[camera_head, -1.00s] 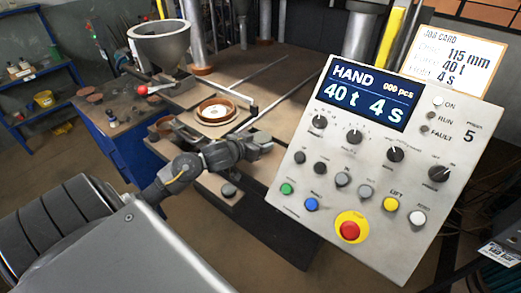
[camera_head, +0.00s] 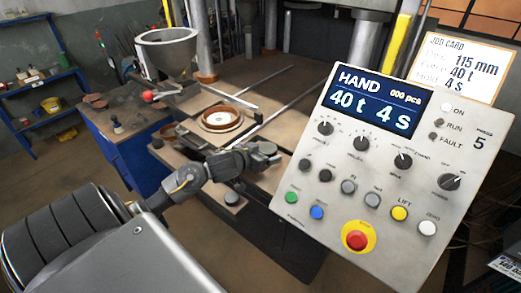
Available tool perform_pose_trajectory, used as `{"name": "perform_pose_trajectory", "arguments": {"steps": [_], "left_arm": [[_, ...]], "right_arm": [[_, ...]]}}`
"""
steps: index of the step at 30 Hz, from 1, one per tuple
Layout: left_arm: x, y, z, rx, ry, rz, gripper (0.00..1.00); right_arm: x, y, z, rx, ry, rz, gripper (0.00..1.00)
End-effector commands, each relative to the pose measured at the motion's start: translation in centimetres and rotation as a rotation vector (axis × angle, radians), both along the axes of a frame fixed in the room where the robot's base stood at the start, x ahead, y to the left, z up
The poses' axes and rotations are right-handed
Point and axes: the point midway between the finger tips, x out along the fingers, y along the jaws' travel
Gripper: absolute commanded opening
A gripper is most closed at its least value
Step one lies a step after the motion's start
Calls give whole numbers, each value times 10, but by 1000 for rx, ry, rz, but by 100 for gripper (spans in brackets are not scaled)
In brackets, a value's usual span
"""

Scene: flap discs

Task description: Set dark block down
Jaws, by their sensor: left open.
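My left gripper (camera_head: 268,155) is open, at the end of my arm from the lower left, just in front of the press table's front edge in this view. A small dark rounded piece (camera_head: 267,147) shows at its fingers; I cannot tell whether it is the dark block or part of the gripper. A brown ring (camera_head: 221,118) with a pale centre lies on a plate on the press table. My right gripper is not in view.
A tilted control panel (camera_head: 395,165) fills the right, close to the gripper, with a job card (camera_head: 459,66) behind it. A grey hopper (camera_head: 167,50) and a red-knobbed lever (camera_head: 148,96) stand left of the ring. The back of the press table (camera_head: 290,85) is largely clear.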

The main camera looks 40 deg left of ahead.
Motion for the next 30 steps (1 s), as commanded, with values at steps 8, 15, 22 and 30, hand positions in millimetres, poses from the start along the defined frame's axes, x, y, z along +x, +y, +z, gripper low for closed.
{"name": "perform_pose_trajectory", "arguments": {"steps": [8,15,22,30], "left_arm": [[-29,-1,15,5,1,-2,80],[-78,-1,35,4,2,-2,80],[-105,-2,46,2,1,-1,80],[-111,-2,50,1,0,0,80]], "right_arm": [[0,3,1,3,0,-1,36],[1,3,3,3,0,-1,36],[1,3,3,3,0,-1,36],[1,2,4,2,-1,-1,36]]}}
